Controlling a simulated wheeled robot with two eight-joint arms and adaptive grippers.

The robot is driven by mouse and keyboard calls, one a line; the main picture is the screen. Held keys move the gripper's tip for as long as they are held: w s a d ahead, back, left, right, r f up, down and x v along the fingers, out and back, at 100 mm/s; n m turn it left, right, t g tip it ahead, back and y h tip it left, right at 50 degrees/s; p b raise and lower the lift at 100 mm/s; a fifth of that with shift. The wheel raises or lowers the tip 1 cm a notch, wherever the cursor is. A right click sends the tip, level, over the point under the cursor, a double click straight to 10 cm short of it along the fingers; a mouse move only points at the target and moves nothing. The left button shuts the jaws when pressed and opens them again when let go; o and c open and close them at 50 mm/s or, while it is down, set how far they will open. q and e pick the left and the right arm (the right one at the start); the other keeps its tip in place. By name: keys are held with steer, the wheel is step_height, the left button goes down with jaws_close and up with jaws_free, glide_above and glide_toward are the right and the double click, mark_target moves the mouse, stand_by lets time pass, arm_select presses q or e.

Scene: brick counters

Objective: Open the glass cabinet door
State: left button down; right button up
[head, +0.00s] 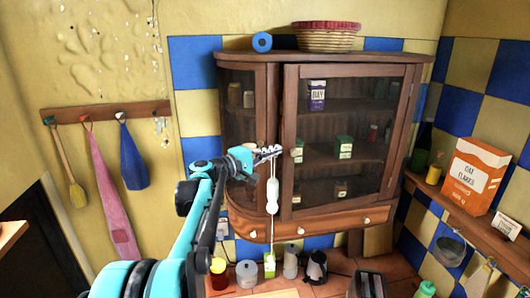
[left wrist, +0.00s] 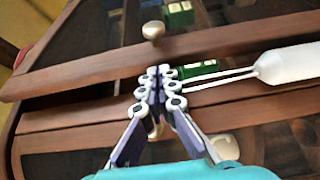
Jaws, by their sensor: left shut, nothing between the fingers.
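The dark wooden cabinet (head: 330,58) hangs on the wall, with a glass door (head: 345,120) on its front. A dark gap runs along the door's left edge; I cannot tell if the door is slightly ajar. My left gripper (head: 268,152) is shut and empty in front of the cabinet, by the door's left frame. In the left wrist view my fingertips (left wrist: 155,75) lie over the wooden frames. A round knob (left wrist: 153,30) sits beyond them, apart from the fingers. My right gripper is not in view.
A white hanging object (head: 272,195) is just below my left gripper; two thin strands run from it toward my fingertips. A woven basket (head: 328,38) and blue roll (head: 262,42) stand on top. Canisters (head: 246,273) line the counter below; an orange box (head: 473,176) stands at right.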

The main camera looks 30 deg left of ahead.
arm_select(q)
steer(key=shift+w, duration=0.1)
steer(key=shift+s+d, duration=0.25)
steer(key=shift+d, duration=0.25)
stand_by(0.4)
